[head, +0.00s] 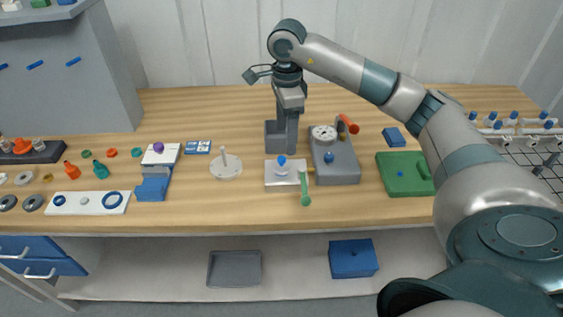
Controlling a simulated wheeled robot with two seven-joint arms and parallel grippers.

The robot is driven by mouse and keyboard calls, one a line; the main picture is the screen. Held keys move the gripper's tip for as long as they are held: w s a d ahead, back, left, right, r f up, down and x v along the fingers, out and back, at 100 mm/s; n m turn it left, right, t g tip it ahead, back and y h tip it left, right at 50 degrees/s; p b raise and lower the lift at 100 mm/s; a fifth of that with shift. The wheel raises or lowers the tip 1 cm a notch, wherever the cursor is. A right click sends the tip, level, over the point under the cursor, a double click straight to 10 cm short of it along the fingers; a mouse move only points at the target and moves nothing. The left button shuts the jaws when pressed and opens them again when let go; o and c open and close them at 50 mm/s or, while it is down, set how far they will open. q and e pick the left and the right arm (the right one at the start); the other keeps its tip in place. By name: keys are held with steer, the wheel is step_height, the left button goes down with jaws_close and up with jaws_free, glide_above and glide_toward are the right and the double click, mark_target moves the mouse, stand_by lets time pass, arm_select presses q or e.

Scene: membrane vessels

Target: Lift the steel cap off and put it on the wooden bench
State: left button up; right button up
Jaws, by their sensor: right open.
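My right arm comes in from the right and bends down over the middle of the wooden bench (225,205). My right gripper (290,125) is open and points down at a grey block-like holder (273,143), in front of or just over it. I cannot make out the steel cap for certain; the gripper and wrist cover part of the holder. In front of the holder lies a pale metallic plate (273,179) with a blue knob and a green-handled lever (305,190). My left gripper is out of view.
Right of the holder stands a grey unit (337,172) with a dial and a red handle. A white disc with a peg (226,168) stands to the left. A green board (400,178) lies to the right. Bare wood shows at front left of centre.

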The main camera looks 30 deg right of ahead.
mark_target(282, 157)
step_height(282, 157, down, 4)
steer(key=shift+r+p, duration=0.15)
steer(key=shift+p, duration=0.4)
steer(key=shift+f, duration=0.45)
steer(key=shift+w+a+f+p, duration=0.15)
steer(key=shift+f+p, duration=0.2)
steer(key=shift+p, duration=0.25)
steer(key=f, duration=0.1)
steer(key=f+p, duration=0.2)
steer(key=shift+w+a+f, duration=0.25)
steer(key=shift+f, duration=0.45)
steer(key=shift+c, duration=0.3)
